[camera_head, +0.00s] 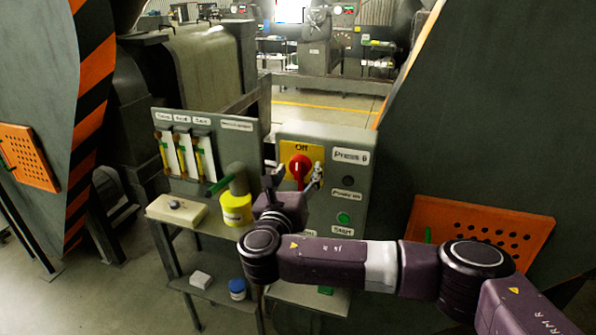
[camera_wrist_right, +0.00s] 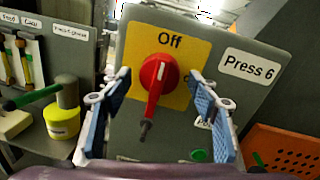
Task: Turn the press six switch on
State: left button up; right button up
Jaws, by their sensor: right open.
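The Press 6 control panel (camera_head: 349,160) is a grey box with a yellow plate (camera_head: 288,149) marked "Off". On the plate is a red rotary switch (camera_head: 299,167); it also shows in the right wrist view (camera_wrist_right: 153,85), its handle pointing down and slightly left. My right gripper (camera_head: 296,178) is in front of the panel at the switch. In the right wrist view my right gripper (camera_wrist_right: 158,105) is open, with blue-padded fingers on both sides of the switch handle. I see no contact between fingers and handle. The left gripper is not in view.
Left of the panel, a small table carries a yellow container (camera_head: 236,209) and a pale block (camera_head: 177,211). A gauge board (camera_head: 190,150) stands behind them. A green Start button (camera_head: 343,218) is lower on the panel. Large dark machines with orange vented plates (camera_head: 480,232) flank both sides.

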jog(key=shift+c, duration=0.6)
jog(key=c, duration=1)
jog(key=shift+f+m+b, duration=0.2)
jog(key=shift+m+b, duration=0.3)
jog(key=shift+b, duration=0.25)
jog(key=shift+c, duration=0.2)
jog(key=m+b, duration=0.8)
jog(key=b, duration=0.1)
jog(key=m+h+b, duration=0.1)
jog(key=m+b, duration=0.3)
jog(key=shift+a+f+m+b, duration=0.15)
jog(key=shift+a+m+b, duration=0.15)
jog(key=shift+m+b, duration=0.1)
jog(key=m+b, duration=0.2)
jog(key=m, duration=0.1)
jog(key=shift+w+t+h, duration=0.1)
jog(key=shift+t+h, duration=0.2)
jog(key=shift+r+m+b, duration=0.25)
jog(key=shift+m+b, duration=0.6)
jog(key=shift+m, duration=0.15)
jog(key=o, duration=1.2)
jog(key=shift+r, duration=0.1)
jog(key=shift+c, duration=0.2)
